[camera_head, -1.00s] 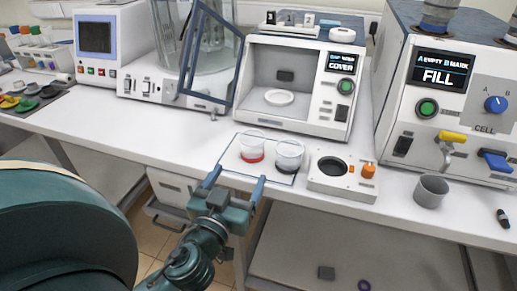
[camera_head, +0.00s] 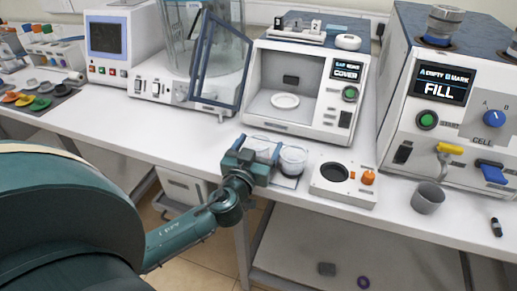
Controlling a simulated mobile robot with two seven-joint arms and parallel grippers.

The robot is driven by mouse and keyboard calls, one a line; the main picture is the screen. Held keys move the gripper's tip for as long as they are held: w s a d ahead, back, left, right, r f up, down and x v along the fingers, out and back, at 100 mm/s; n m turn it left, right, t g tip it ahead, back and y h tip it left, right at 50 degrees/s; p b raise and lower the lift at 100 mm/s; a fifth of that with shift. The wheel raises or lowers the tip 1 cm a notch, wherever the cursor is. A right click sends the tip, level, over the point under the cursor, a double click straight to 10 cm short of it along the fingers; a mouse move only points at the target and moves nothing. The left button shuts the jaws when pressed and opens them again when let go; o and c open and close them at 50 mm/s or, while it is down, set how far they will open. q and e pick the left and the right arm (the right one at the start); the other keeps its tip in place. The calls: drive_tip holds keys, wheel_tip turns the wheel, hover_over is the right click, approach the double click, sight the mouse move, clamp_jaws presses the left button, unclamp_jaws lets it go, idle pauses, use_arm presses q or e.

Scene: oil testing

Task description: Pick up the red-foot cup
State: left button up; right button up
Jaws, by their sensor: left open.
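The red-foot cup, a clear cup (camera_head: 261,141), stands on a thin mat (camera_head: 286,182) at the front of the bench. Its upper part and rim show; its red foot is hidden behind my left gripper. My left gripper (camera_head: 257,149) is open, with its two fingers reaching forward at the sides of the cup; I cannot tell whether they touch it. A second clear cup with a dark foot (camera_head: 292,158) stands close to the right of the right finger. My right gripper is not in view.
A white block with a round dark well and orange knob (camera_head: 344,182) sits right of the cups. A grey beaker (camera_head: 428,198) is farther right. Machines line the back, including one with an open blue-framed door (camera_head: 221,60). Bench left of the cups is clear.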

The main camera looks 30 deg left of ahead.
use_arm(q)
drive_tip(key=c, duration=1.1)
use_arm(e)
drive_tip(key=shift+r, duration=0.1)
use_arm(q)
wheel_tip(320, 180, up, 10)
drive_tip(key=shift+r+p, duration=0.1)
drive_tip(key=shift+p, duration=0.8)
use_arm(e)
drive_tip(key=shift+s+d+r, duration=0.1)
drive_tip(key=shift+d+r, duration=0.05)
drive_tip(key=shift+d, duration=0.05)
